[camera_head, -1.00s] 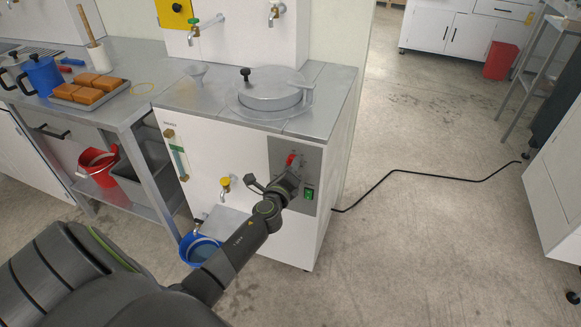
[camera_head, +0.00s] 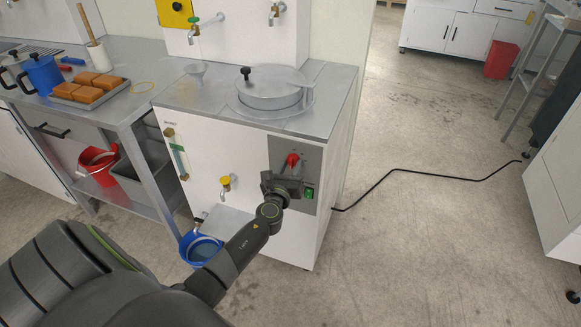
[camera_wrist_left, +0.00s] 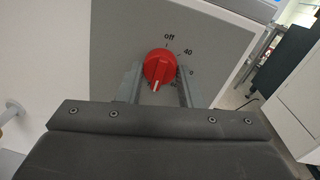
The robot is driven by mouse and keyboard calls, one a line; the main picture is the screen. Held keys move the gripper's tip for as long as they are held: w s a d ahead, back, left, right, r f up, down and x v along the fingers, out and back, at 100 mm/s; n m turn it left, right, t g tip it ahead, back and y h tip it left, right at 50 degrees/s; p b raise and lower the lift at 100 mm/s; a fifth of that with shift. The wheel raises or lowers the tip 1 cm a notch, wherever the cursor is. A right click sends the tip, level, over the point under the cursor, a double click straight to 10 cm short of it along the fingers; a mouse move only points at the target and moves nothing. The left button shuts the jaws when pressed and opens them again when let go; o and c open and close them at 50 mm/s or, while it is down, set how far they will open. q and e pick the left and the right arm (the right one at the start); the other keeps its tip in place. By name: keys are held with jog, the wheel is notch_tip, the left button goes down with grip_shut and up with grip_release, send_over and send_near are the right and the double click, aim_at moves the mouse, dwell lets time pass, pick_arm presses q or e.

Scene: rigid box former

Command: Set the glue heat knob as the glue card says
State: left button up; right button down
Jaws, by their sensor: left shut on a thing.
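The red glue heat knob (camera_head: 292,160) sits on the grey control panel (camera_head: 311,156) on the front of the white machine. In the left wrist view the knob (camera_wrist_left: 158,66) has a white mark at its lower end, pointing down, away from "off" at the top. "40" is at upper right; a label below it is partly hidden by a finger. My left gripper (camera_head: 290,172) is at the panel, its fingers (camera_wrist_left: 159,84) on either side of the knob, shut on it. I cannot make out a glue card. My right gripper is not in view.
A green switch (camera_head: 309,194) is just below the knob. A yellow-handled tap (camera_head: 226,184) and a blue bucket (camera_head: 201,250) are to the left. A lidded pot (camera_head: 270,90) is on top. A black cable (camera_head: 420,176) crosses the otherwise open floor at right.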

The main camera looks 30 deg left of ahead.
pick_arm(q)
jog(key=shift+f, duration=0.1)
dwell(0.3)
jog(key=o, duration=1)
jog(key=shift+s, duration=0.1)
jog(key=v, duration=1.7)
jog(key=shift+s+b, duration=0.15)
jog(key=shift+b, duration=0.2)
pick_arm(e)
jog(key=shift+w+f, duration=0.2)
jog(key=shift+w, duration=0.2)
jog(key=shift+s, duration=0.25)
